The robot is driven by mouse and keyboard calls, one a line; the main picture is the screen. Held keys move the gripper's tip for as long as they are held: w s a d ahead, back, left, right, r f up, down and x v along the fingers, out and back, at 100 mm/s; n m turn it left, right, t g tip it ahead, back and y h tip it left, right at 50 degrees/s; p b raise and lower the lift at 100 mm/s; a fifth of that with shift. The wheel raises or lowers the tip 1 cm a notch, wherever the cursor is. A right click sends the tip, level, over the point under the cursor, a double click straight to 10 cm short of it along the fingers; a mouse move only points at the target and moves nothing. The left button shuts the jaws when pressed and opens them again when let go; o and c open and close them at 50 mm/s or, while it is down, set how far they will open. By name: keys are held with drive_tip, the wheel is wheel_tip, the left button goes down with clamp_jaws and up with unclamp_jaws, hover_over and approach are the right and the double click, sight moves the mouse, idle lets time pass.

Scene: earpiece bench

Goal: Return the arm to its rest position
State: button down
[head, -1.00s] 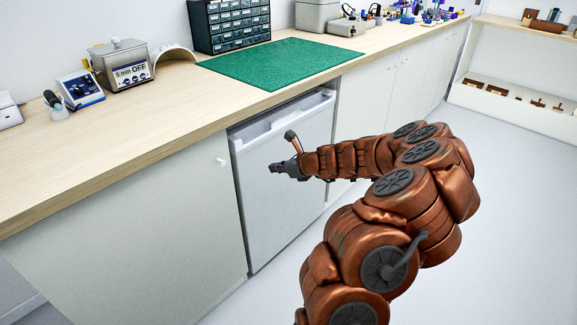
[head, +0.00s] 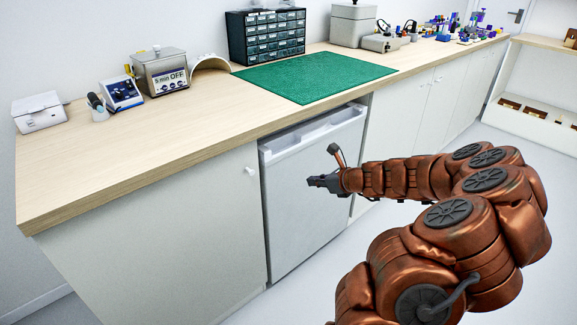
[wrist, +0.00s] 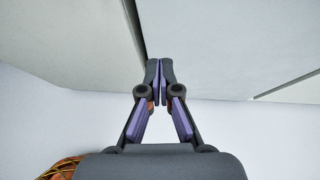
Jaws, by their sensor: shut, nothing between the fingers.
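My gripper (head: 314,182) is in front of the white under-bench unit (head: 315,195), below the bench top. My copper-coloured arm reaches it from the lower right. In the wrist view my gripper (wrist: 160,66) has its two fingertips together, with nothing between them. Behind the fingertips are pale cabinet fronts (wrist: 225,45) and the light floor (wrist: 60,120). I cannot tell the exact gap between the fingertips and the unit.
The wooden bench (head: 110,165) carries a green mat (head: 315,77), a drawer cabinet (head: 265,36), an ultrasonic cleaner (head: 160,72) and a white box (head: 38,112). Low shelving (head: 535,85) stands at the right. The floor (head: 395,140) between shows clear.

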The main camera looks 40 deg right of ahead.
drive_tip(key=a+r+n+g+y, duration=0.25)
drive_tip(key=a+n, duration=0.35)
drive_tip(key=a, duration=0.4)
drive_tip(key=a+r+n+g+y, duration=0.1)
drive_tip(key=a+r+n+y, duration=0.3)
drive_tip(key=a, duration=0.6)
drive_tip(key=s+a+f+n+g+h, duration=0.1)
drive_tip(key=s+a+n+g+h, duration=0.2)
drive_tip(key=s+a+n+g, duration=0.8)
drive_tip(key=s+n+h, duration=0.6)
drive_tip(key=s+n, duration=0.6)
drive_tip(key=s, duration=0.9)
wheel_tip(320, 180, up, 20)
drive_tip(key=s+p, duration=0.1)
drive_tip(key=p, duration=1.8)
drive_tip(key=shift+n+t, duration=0.3)
drive_tip(key=shift+t, duration=0.15)
